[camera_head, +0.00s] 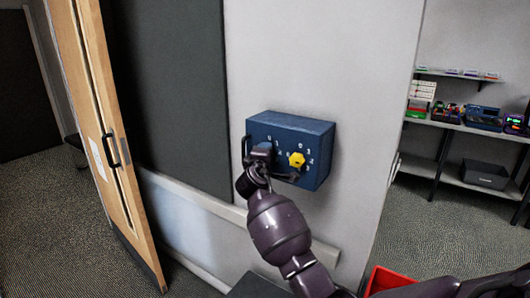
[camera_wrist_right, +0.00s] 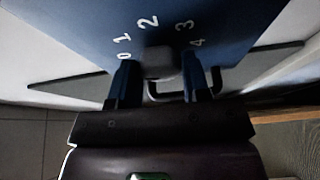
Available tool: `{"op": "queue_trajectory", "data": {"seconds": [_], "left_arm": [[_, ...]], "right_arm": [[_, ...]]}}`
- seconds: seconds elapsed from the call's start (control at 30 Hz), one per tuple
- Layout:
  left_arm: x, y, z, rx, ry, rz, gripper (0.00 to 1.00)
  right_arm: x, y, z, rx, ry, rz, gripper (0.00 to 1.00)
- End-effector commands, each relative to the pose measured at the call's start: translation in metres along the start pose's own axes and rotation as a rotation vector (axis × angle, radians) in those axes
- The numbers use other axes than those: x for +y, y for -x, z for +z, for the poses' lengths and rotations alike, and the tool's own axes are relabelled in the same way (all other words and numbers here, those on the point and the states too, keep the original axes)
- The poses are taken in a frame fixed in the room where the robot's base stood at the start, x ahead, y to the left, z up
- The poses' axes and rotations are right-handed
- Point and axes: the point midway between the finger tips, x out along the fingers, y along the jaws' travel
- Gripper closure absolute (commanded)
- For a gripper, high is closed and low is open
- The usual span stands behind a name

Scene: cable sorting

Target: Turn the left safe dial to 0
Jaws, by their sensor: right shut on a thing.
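A blue safe (camera_head: 316,160) is fixed to the light wall. Its right dial is a yellow knob (camera_head: 297,159) with white numbers around it. My right gripper (camera_head: 262,156) is at the left half of the safe's front and covers most of the left dial there. In the right wrist view the left dial (camera_wrist_right: 161,62) is a dark grey knob with white numbers 0 to 4 around it. The two blue fingers of my right gripper (camera_wrist_right: 160,84) are shut on it, one on each side. I cannot tell which number the dial points to. My left gripper is not in view.
A black handle (camera_head: 246,147) is at the safe's left edge. A dark panel (camera_head: 175,90) and an open wooden door (camera_head: 112,140) are to the left. Shelves with electronics (camera_head: 470,124) stand at the right. A red bin (camera_head: 388,279) is below on the right.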

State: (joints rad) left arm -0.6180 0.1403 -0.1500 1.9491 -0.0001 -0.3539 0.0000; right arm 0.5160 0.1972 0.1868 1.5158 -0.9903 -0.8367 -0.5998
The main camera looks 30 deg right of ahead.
Motion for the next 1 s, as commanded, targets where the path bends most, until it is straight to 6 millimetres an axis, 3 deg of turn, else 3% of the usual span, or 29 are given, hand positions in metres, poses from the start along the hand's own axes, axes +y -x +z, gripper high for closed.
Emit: {"op": "queue_trajectory", "data": {"seconds": [0.63, 0.67, 0.8, 1.0], "left_arm": [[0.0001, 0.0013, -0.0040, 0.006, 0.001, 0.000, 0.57], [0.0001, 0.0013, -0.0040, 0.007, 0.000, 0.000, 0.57], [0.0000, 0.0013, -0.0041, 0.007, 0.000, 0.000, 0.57], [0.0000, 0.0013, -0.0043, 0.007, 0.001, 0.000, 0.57]], "right_arm": [[-0.0001, 0.0000, 0.0001, -0.001, 0.052, -0.022, 0.80], [-0.0001, 0.0000, 0.0001, -0.001, 0.052, -0.022, 0.55], [0.0001, 0.0000, 0.0000, -0.001, 0.051, -0.022, 0.34], [0.0005, 0.0000, 0.0000, -0.001, 0.050, -0.021, 0.31]]}}
